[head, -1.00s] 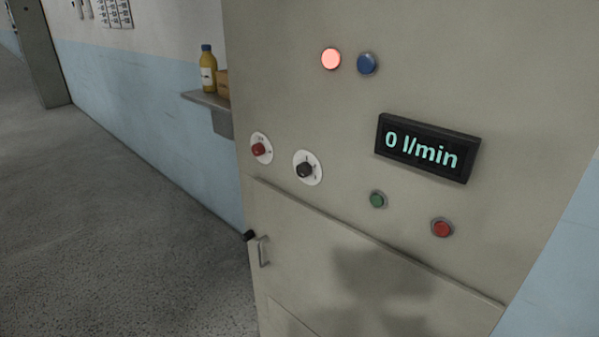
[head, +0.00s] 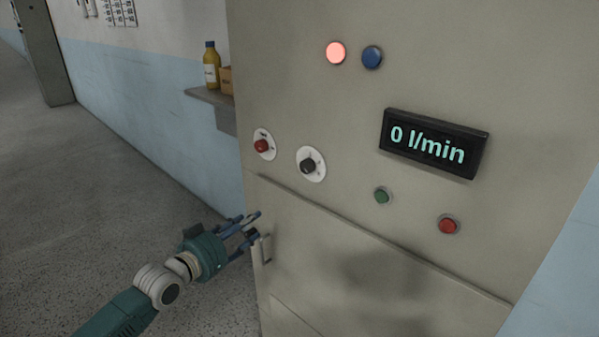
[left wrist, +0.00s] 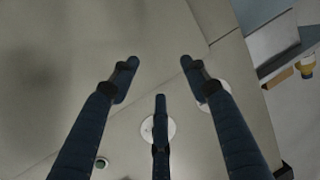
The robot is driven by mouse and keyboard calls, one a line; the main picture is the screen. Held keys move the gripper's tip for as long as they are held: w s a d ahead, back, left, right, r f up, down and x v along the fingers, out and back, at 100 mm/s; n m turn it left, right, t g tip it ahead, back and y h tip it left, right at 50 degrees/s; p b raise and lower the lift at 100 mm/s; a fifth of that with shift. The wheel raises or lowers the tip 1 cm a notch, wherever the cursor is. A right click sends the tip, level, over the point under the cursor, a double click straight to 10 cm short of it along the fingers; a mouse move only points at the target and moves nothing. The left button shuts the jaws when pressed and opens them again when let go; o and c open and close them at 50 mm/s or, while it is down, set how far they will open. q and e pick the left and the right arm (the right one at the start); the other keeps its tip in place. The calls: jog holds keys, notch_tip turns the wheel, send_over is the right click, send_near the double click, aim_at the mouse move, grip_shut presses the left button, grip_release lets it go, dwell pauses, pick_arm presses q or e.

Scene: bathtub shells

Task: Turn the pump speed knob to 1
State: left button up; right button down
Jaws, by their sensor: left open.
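A black knob (head: 308,166) on a round white dial plate sits on the beige cabinet front in the head view. A red knob (head: 262,146) on a similar white plate is to its left. The dial markings are too small to read. A dark display (head: 434,143) reads 0 l/min. My left gripper (head: 252,226) is open and empty, below the two knobs near the cabinet's left edge. In the left wrist view its spread fingers (left wrist: 155,80) point at the panel, and one finger partly covers a white dial plate (left wrist: 172,130). My right gripper is not in view.
The cabinet has a lit red button (head: 336,53), a blue button (head: 372,57), a green button (head: 382,195) and a red button (head: 448,224). A door handle (head: 266,249) is close to my left gripper. A shelf (head: 208,96) with a yellow bottle (head: 211,66) stands behind.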

aim_at(304, 168)
pick_arm(q)
jog(key=s+d+r+m+h, duration=0.2)
jog(key=d+r, duration=0.1)
jog(key=r, duration=0.5)
jog(key=s+d+r+m+h, duration=0.1)
jog(key=s+d+r+h, duration=0.2)
jog(key=r, duration=0.4)
jog(key=shift+g+y, duration=0.3)
jog(key=shift+y, duration=0.2)
jog(key=p+x, duration=0.2)
jog(key=x, duration=0.9)
jog(key=shift+d, duration=0.25)
jog(key=shift+c, duration=0.5)
jog(key=c, duration=1.1)
